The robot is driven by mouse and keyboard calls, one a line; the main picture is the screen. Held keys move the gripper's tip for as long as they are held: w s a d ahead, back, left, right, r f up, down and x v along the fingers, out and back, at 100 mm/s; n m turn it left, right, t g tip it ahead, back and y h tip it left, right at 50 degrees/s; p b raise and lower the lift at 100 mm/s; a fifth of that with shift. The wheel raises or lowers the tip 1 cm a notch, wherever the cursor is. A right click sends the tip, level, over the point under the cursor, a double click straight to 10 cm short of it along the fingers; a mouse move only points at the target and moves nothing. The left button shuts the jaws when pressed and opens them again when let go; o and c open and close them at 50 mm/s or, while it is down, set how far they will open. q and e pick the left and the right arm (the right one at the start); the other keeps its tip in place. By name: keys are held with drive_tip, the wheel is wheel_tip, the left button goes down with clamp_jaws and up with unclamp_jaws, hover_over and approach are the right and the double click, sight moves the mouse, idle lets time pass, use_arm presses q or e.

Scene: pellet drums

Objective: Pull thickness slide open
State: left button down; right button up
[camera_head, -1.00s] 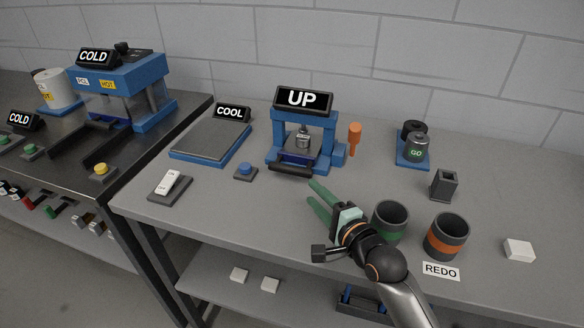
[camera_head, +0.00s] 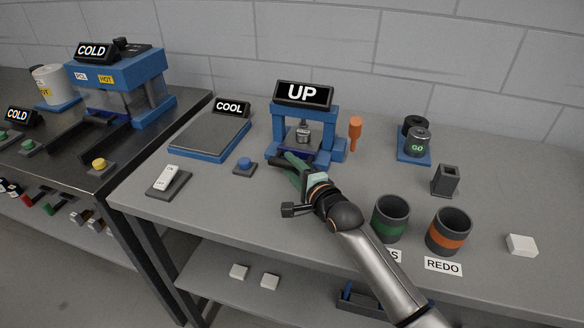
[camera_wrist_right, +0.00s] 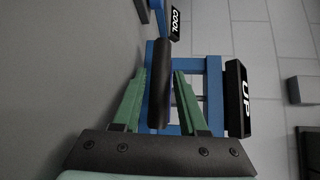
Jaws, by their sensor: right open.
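The blue thickness press (camera_head: 331,128) stands at the back middle of the table under a black sign reading UP (camera_head: 303,94). Its slide has a black bar handle at the front, seen in the right wrist view (camera_wrist_right: 162,60); in the head view my gripper covers most of the handle. My right gripper (camera_head: 287,160) has green fingers and is open at the front of the press. In the wrist view the handle lies between the two spread fingers, closer to the right one; contact cannot be told. My left gripper is not in view.
A blue button (camera_head: 245,165) and a grey cooling plate (camera_head: 211,136) lie left of the press.

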clamp_jaws()
idle(0.3)
idle(1.1)
